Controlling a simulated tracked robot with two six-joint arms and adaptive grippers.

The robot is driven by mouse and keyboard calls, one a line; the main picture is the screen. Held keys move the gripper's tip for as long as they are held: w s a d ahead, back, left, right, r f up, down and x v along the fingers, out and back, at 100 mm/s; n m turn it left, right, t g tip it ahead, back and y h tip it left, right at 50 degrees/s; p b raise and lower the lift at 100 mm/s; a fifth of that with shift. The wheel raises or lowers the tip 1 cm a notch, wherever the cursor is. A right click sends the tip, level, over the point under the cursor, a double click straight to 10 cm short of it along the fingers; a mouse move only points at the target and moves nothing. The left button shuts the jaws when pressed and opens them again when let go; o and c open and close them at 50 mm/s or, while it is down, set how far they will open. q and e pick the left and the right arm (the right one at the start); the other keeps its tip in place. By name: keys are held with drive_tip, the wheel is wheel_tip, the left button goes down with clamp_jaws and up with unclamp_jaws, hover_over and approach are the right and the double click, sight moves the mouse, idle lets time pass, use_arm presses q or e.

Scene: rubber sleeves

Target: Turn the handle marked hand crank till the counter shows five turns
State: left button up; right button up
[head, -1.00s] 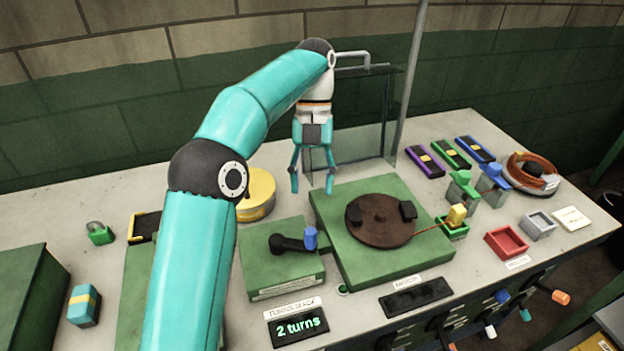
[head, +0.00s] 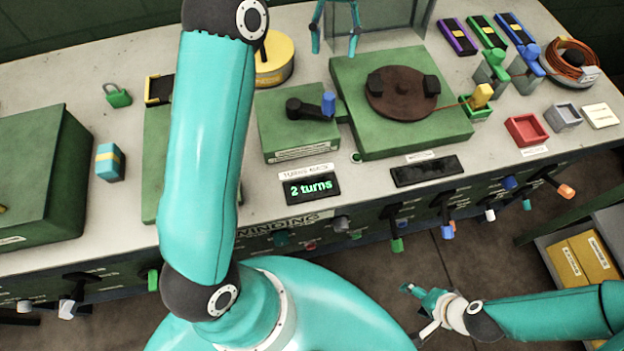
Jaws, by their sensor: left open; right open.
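The hand crank is a black arm with an upright blue knob (head: 328,103) on a green box (head: 290,147). Its arm points right, and the label on the box is too small to read. The counter (head: 311,189) in front of the box shows "2 turns" in green. My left gripper (head: 335,50) is open and empty, above and behind the crank box near the back edge of the turntable's base, apart from the crank. My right gripper (head: 411,314) is open and empty, low in front of the bench.
A green base with a brown turntable (head: 402,92) stands right of the crank. A yellow round tin (head: 273,62) is behind the crank, partly hidden by my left arm. A dark blank display (head: 426,171) lies in front of the turntable. Several coloured levers line the bench front.

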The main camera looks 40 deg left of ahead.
idle(0.6)
use_arm(q)
drive_tip(key=n+t+y, duration=0.2)
drive_tip(key=n+t, duration=0.2)
drive_tip(key=n, duration=0.7)
approach(330, 96)
wheel_tip(330, 96, down, 12)
drive_tip(key=shift+d+r+b, duration=0.1)
drive_tip(key=shift+b, duration=0.35)
clamp_jaws()
